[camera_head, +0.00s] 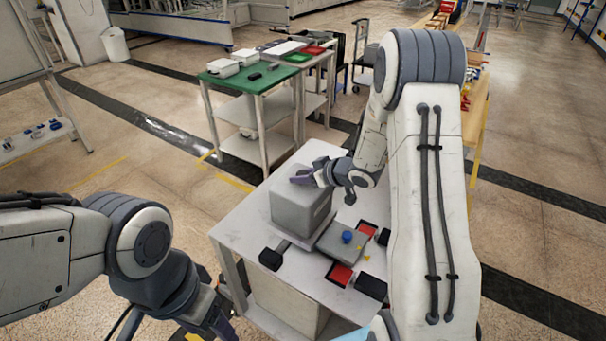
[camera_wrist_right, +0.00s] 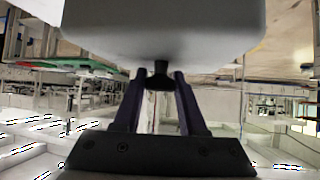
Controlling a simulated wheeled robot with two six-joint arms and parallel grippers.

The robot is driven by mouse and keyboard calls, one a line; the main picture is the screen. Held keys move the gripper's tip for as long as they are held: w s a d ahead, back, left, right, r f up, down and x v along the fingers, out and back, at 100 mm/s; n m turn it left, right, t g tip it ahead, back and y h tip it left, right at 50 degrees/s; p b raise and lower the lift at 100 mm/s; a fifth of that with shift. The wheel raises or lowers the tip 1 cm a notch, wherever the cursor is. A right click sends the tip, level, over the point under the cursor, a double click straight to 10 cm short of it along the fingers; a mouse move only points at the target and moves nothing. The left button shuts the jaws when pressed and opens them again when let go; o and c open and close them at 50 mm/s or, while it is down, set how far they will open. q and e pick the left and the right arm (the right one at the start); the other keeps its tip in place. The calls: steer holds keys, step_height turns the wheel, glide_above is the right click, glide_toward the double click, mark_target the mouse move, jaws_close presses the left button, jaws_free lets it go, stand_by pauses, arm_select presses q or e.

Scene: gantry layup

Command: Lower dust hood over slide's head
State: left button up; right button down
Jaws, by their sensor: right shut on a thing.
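The dust hood is a grey box (camera_head: 298,208) at the back of the white table; it fills the top of the right wrist view (camera_wrist_right: 165,30). My right gripper (camera_head: 316,174) is at the hood's top. In the right wrist view its purple fingers (camera_wrist_right: 158,78) are shut on the hood's dark knob (camera_wrist_right: 159,72). The hood looks upright; I cannot tell whether its lower rim touches anything. The slide's grey plate (camera_head: 338,245) with a blue knob (camera_head: 347,237) lies in front of it. The slide's head is not visible. My left gripper (camera_head: 218,318) is low at the left, its opening unclear.
The white table (camera_head: 240,235) also carries a black block (camera_head: 271,259), red pads (camera_head: 339,275) and another black block (camera_head: 371,286) near the slide. A green-topped table (camera_head: 255,82) stands behind. My right arm covers the table's right side.

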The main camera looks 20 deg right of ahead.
steer(key=shift+f, duration=0.25)
steer(key=shift+c, duration=1.9)
jaws_free()
